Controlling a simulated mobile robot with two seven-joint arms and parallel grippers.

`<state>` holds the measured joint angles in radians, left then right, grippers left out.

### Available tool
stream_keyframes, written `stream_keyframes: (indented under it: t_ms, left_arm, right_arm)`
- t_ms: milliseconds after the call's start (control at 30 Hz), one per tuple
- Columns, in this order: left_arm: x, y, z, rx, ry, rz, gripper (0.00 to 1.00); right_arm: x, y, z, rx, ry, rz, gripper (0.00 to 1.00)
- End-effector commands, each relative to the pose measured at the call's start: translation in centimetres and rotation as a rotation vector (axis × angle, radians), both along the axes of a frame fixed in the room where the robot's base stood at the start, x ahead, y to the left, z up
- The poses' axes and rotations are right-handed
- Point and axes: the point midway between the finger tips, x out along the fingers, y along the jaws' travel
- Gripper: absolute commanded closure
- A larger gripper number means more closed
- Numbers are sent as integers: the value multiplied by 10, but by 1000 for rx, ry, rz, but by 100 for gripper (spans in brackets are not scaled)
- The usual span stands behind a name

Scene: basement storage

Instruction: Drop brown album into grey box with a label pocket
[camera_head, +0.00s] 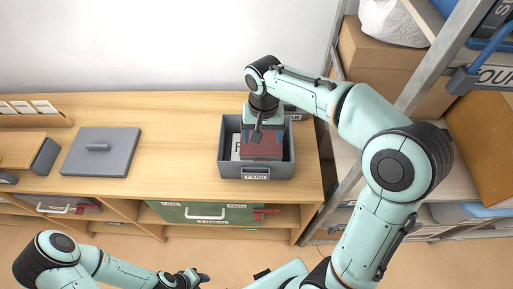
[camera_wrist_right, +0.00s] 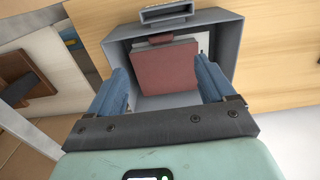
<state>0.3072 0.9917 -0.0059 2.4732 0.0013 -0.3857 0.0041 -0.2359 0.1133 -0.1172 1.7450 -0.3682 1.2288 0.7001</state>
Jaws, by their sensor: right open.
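The grey box (camera_head: 232,171) stands open on the wooden counter, with a label pocket (camera_head: 256,174) on its front wall. It also shows in the right wrist view (camera_wrist_right: 226,45). The brown album (camera_head: 262,150), reddish-brown and flat, lies inside the box; the right wrist view shows it too (camera_wrist_right: 165,70). My right gripper (camera_head: 257,135) is over the box, its two blue fingers spread apart on either side of the album and apart from it. The gripper partly hides the album and box in the head view. My left gripper (camera_head: 190,279) is low at the bottom edge, away from the box.
A grey lid (camera_head: 100,152) with a handle lies on the counter to the left. Something white (camera_head: 235,147) lies in the box beside the album. A metal shelf rack with cardboard boxes (camera_head: 375,65) stands at the right. The counter between lid and box is clear.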

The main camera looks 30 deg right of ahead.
Motion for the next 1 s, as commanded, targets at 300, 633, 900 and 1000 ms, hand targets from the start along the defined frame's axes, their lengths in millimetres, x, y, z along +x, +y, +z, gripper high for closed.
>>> stream_keyframes:
  t_ms: [300,633,900,1000]
  left_arm:
    - [9,0,10,0,-10,0,60]
    - [9,0,10,0,-10,0,60]
    - [9,0,10,0,-10,0,60]
    - [9,0,10,0,-11,0,60]
  right_arm:
    - [1,0,50,1,-3,0,17]
    - [0,0,54,0,0,1,17]
    - [0,0,54,0,0,1,17]
    - [0,0,54,0,0,0,17]
